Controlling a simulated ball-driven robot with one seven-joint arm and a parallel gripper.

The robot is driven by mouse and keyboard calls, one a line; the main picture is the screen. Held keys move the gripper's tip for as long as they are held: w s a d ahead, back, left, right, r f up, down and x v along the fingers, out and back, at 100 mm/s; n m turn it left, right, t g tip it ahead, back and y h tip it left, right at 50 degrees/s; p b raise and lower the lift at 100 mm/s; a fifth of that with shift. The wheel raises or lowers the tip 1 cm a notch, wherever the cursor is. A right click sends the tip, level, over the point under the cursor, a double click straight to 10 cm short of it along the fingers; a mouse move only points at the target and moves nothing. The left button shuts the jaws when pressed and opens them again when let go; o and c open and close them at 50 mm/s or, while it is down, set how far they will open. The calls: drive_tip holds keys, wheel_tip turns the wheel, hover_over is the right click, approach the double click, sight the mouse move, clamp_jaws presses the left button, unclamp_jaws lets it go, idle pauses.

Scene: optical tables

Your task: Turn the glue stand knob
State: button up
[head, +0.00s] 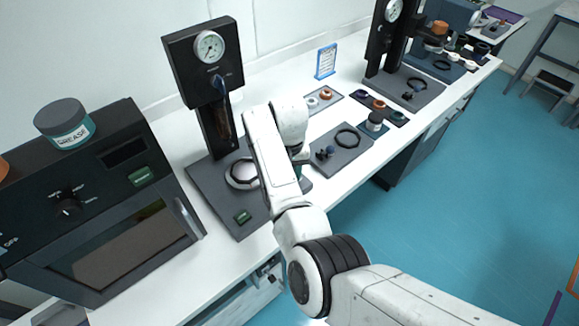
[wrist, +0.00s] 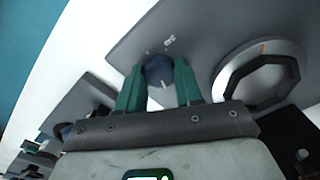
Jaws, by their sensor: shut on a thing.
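A dark blue round knob (wrist: 158,72) with a light pointer mark sits on a grey base plate (wrist: 125,50). My gripper (wrist: 159,68) has its two teal fingers on either side of the knob, shut on it. Small white lettering is on the plate beyond the knob. In the head view my gripper (head: 298,172) is at the right edge of the dark stand (head: 205,190) with the gauge column. My arm hides the knob there. A pale round dish with a dark faceted ring (wrist: 260,80) lies right of the knob.
A dark oven-like box (head: 110,225) with a grease jar (head: 63,122) on top stands at left. A neighbouring grey plate (head: 350,158) bears a small knob and black ring. A blue-framed sign (head: 326,62) and small trays stand behind. Another gauge stand is further back.

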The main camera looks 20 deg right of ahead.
drive_tip(key=n+p, duration=0.1)
drive_tip(key=n, duration=0.2)
drive_tip(key=shift+r+p, duration=0.1)
drive_tip(key=shift+p, duration=0.2)
drive_tip(key=shift+n, duration=0.5)
drive_tip(key=o, duration=1)
drive_tip(key=shift+o, duration=0.2)
wheel_tip(320, 180, up, 11)
drive_tip(key=b, duration=0.1)
